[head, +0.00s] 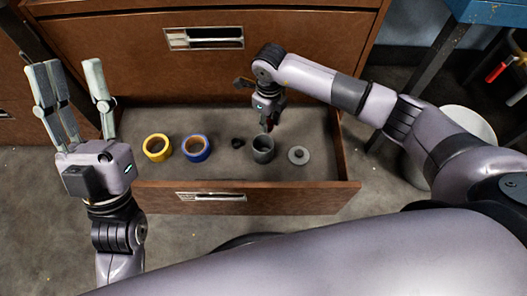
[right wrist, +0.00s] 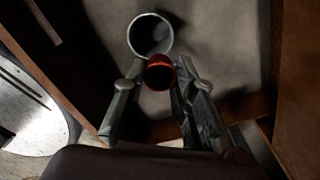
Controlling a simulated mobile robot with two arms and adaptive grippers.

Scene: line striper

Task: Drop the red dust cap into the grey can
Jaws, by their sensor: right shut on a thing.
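The red dust cap (right wrist: 159,73) is between the fingers of my right gripper (right wrist: 160,85), which is shut on it. In the right wrist view the cap overlaps the near rim of the grey can (right wrist: 151,36); I cannot tell whether they touch. The can's inside looks empty in the wrist view. My left gripper (head: 72,82) is open and empty, fingers up, left of the drawer.
The wooden cabinet (head: 290,45) rises behind. A white bucket (head: 466,122) stands at right.

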